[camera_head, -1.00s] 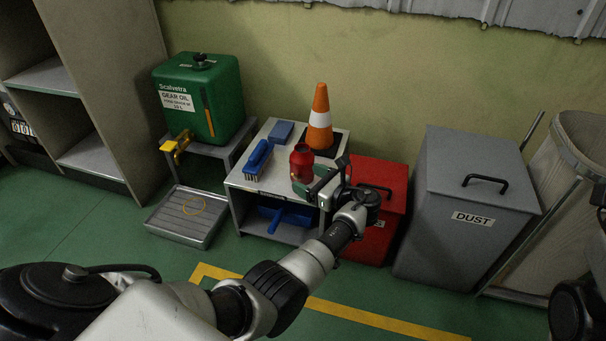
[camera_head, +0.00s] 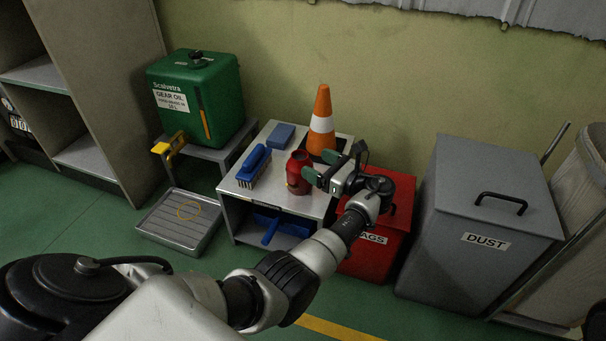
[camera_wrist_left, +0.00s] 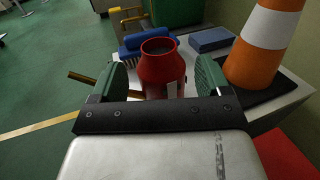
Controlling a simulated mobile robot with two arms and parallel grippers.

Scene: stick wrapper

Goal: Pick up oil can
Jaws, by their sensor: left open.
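The oil can is a red, open-topped can (camera_head: 298,174) standing upright on the small grey table (camera_head: 270,199). My left gripper (camera_head: 331,163) is open, just right of the can in the head view. In the left wrist view the can (camera_wrist_left: 160,73) stands ahead, between the two green fingers of the gripper (camera_wrist_left: 156,80) in the picture. I cannot tell how deep the fingers reach along its sides. The can's lower part is hidden behind the gripper there. A thin brass-coloured rod shows beyond the left finger. My right gripper is not in view.
An orange-and-white cone (camera_head: 321,124) stands close behind the can. A blue brush (camera_head: 254,165) and a blue block (camera_head: 281,137) lie to its left. A green gear oil container (camera_head: 196,98) is farther left; a red bin (camera_head: 385,222) and grey dust bin (camera_head: 480,228) stand right.

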